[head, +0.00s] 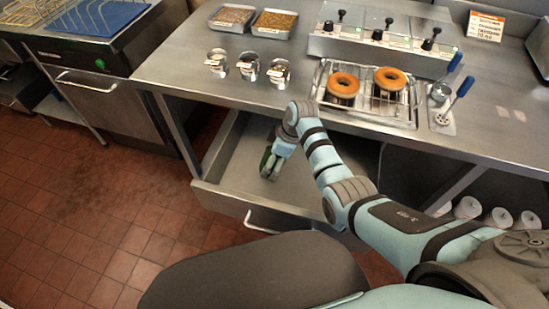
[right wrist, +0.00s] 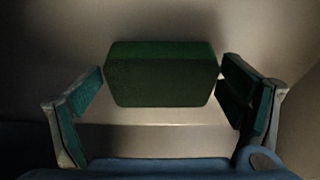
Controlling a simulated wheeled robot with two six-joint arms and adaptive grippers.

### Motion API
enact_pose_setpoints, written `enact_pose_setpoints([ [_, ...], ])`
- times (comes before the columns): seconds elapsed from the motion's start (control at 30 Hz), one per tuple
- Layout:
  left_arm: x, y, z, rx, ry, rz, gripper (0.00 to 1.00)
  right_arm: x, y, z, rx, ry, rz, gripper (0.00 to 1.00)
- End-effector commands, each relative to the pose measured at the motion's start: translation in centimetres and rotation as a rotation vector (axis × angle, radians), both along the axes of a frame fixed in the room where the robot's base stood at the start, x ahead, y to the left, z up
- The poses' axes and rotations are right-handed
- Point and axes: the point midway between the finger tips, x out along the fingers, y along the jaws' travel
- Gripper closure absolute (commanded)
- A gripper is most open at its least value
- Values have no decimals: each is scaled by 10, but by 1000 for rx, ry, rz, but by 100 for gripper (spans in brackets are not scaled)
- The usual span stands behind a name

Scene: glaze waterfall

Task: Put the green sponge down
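The green sponge (right wrist: 162,74) shows in the right wrist view as a dark green block between and just beyond the fingertips of my right gripper (right wrist: 161,78). The fingers are spread wide, with a narrow gap on each side of the sponge. In the head view my right gripper (head: 269,164) points down inside the open drawer (head: 228,196) under the counter. The sponge cannot be told apart from the green finger pads there. Whether it rests fully on the drawer floor is hard to tell in the dim light. My left gripper is not in view.
The steel counter (head: 185,75) above the drawer holds several metal cups (head: 248,66), two trays of toppings (head: 274,22), a rack (head: 398,113) with two donuts (head: 343,85), and blue-handled tools (head: 455,95). The drawer's front wall and handle (head: 262,228) face me. The drawer looks otherwise empty.

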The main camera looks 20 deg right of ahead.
Motion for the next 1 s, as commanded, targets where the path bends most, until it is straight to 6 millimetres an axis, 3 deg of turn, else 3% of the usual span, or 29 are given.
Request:
enact_pose_setpoints([
  [0.33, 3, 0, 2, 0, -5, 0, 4, 0, 0, 3, 0, 0, 0, 6],
  [0.53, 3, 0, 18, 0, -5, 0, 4, -3, -7, 34, 0, -2, -1, 6],
  [0.8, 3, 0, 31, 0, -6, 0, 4, -44, -74, 34, -5, 2, -2, 6],
  [1.0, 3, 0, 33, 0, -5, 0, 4, -63, -104, 33, -2, 1, 0, 6],
])
